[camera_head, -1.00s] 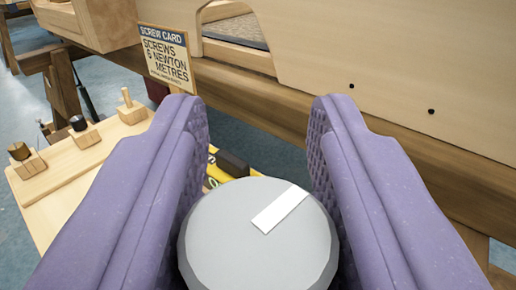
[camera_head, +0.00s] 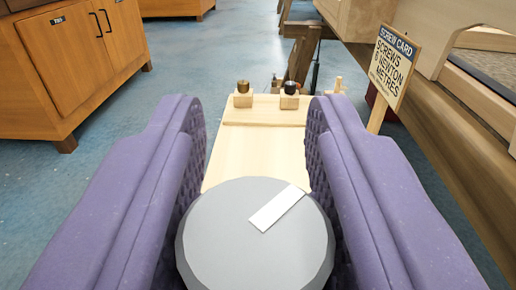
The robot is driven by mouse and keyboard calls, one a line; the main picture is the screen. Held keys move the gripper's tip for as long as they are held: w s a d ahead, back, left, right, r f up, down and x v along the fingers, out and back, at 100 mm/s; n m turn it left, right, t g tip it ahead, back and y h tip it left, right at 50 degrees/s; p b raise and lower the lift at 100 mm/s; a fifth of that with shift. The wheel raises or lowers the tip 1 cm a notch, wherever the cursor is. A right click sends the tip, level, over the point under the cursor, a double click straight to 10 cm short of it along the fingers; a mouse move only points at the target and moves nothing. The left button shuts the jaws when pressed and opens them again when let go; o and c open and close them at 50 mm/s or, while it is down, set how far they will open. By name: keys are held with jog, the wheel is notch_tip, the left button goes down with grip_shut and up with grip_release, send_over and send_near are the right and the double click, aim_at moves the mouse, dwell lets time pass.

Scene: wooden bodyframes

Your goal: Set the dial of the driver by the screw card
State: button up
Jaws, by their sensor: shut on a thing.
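A round grey dial (camera_head: 235,240) with a white pointer mark (camera_head: 276,208) sits between the purple fingers of my gripper (camera_head: 256,225), which is shut on it. The mark points to the upper right in the picture. The rest of the driver is hidden below the dial and behind the fingers. The screw card (camera_head: 392,65) stands on a wooden stake at the right and reads "SCREW CARD, SCREWS 6 NEWTON METRES"; its smaller bottom line is too small to read surely.
A pale wooden board (camera_head: 262,150) lies beyond the dial, with small dark-topped blocks (camera_head: 243,93) at its far end. A wooden bodyframe (camera_head: 450,130) runs along the right. An orange-brown cabinet (camera_head: 70,65) stands at the left. Blue floor (camera_head: 190,60) is clear between.

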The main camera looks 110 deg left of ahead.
jog(key=n+g+h, duration=0.1)
jog(key=g, duration=0.1)
jog(key=n+g, duration=0.1)
jog(key=g, duration=0.1)
jog(key=shift+s+d+f+n+h+b, duration=0.1)
jog(key=shift+s+f+n+h+b, duration=0.1)
jog(key=shift+n+h+b, duration=0.2)
jog(key=shift+s+d+r+n+g+h, duration=0.1)
jog(key=shift+s+n+g+h, duration=0.05)
jog(key=shift+n+g+h, duration=0.9)
jog(key=shift+s+d+n+g+h, duration=0.1)
jog(key=shift+n+g+h, duration=0.75)
jog(key=shift+g, duration=0.4)
jog(key=shift+h, duration=0.3)
jog(key=o, duration=1)
jog(key=shift+c, duration=0.2)
